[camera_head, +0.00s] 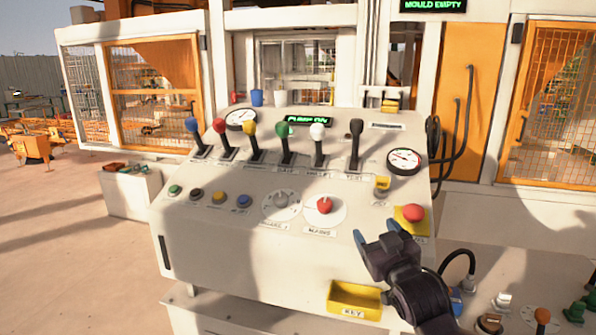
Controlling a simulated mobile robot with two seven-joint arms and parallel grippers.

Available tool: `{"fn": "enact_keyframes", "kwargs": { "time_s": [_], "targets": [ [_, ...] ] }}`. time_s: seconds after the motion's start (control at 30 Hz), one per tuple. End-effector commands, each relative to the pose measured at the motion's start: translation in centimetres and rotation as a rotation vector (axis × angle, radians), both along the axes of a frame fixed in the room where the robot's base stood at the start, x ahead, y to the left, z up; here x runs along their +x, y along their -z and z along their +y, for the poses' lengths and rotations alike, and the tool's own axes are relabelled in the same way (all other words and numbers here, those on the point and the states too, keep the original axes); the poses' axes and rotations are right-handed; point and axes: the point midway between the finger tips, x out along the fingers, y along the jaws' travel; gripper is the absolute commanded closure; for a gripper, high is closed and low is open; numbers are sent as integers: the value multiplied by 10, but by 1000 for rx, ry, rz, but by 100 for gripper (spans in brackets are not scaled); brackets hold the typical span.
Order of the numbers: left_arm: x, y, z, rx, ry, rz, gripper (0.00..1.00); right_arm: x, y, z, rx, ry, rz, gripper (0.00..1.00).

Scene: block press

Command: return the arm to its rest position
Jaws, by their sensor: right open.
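My right gripper (374,246) is open and empty. It hangs over the lower right part of the control panel (200,255), left of and below the red emergency button (413,212) on its yellow plate. I cannot tell whether it touches the panel face. Its dark arm comes in from the bottom right. My left gripper does not show.
The panel bears a row of levers with coloured knobs, such as a blue one (192,124). A red knob (324,204) and a yellow key tray (354,299) are close to the gripper. A lower side console (525,300) with plugs stands at right.

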Motion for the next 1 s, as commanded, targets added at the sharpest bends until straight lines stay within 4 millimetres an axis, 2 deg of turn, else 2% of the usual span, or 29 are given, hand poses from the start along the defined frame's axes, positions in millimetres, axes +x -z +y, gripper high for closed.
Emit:
{"fn": "enact_keyframes", "kwargs": {
  "time_s": [0.03,0.1,0.27,0.47,0.67,0.8,1.0],
  "targets": [
    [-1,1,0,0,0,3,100,-9,20,-7,3,7,23,31],
    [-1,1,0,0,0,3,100,-21,45,-15,9,15,50,31],
    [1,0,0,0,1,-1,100,-52,99,-34,19,39,121,31],
    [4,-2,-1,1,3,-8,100,-99,164,-57,39,77,226,31],
    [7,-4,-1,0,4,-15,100,-155,227,-78,61,126,354,31],
    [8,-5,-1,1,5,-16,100,-201,268,-92,71,166,454,31],
    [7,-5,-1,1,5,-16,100,-266,316,-107,75,218,589,31]
  ]
}}
